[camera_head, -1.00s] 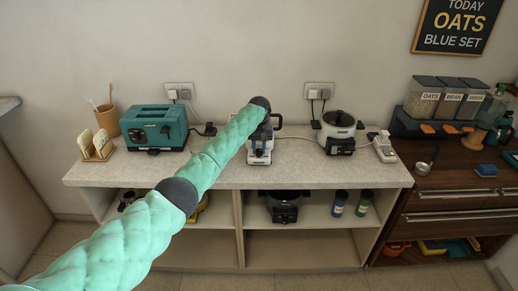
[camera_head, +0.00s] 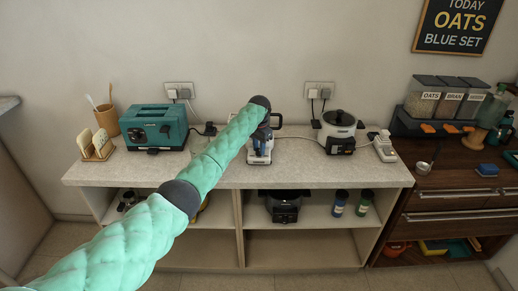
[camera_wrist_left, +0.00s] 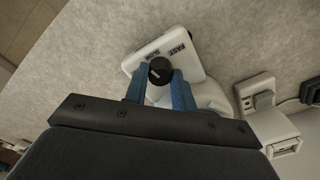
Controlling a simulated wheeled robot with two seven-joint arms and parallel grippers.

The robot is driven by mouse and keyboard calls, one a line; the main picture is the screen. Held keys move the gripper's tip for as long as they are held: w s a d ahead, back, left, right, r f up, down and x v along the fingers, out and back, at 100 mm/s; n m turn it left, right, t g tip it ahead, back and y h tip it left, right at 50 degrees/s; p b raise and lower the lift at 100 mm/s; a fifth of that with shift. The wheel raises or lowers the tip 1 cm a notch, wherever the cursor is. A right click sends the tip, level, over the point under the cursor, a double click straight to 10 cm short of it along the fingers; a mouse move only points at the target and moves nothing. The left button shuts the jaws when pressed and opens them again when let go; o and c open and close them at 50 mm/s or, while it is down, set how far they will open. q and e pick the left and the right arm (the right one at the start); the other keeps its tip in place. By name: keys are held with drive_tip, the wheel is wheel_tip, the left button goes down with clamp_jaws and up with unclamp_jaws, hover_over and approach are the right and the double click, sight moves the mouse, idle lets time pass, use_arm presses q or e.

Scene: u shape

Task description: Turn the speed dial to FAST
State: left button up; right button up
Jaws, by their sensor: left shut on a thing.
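The speed dial (camera_wrist_left: 159,68) is a round black knob on a white appliance base (camera_wrist_left: 184,44), seen in the left wrist view. The words SLOW and FAST are printed beside it, with FAST farther to the right. My left gripper (camera_wrist_left: 158,82) has its two blue fingers on either side of the dial and is shut on it. A small light mark shows on the knob, but I cannot tell exactly where it points. In the head view, the left gripper (camera_head: 261,143) is in front of the appliance (camera_head: 276,122), which my arm partly hides. My right gripper is not in view.
On the counter (camera_head: 222,174), a teal toaster (camera_head: 156,127) stands left and a white-and-black cooker (camera_head: 338,132) right. A white socket block (camera_head: 384,149) is beyond the cooker. The counter front is mostly clear. Wall sockets and cords are behind.

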use_arm(q)
drive_tip(key=shift+m, duration=0.9)
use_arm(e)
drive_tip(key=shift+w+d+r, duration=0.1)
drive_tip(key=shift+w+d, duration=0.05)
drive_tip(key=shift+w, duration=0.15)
use_arm(q)
drive_tip(key=shift+m, duration=0.3)
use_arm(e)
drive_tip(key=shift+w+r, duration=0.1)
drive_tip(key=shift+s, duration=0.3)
use_arm(q)
drive_tip(key=o, duration=1)
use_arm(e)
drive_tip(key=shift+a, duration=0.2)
use_arm(q)
drive_tip(key=shift+r, duration=0.1)
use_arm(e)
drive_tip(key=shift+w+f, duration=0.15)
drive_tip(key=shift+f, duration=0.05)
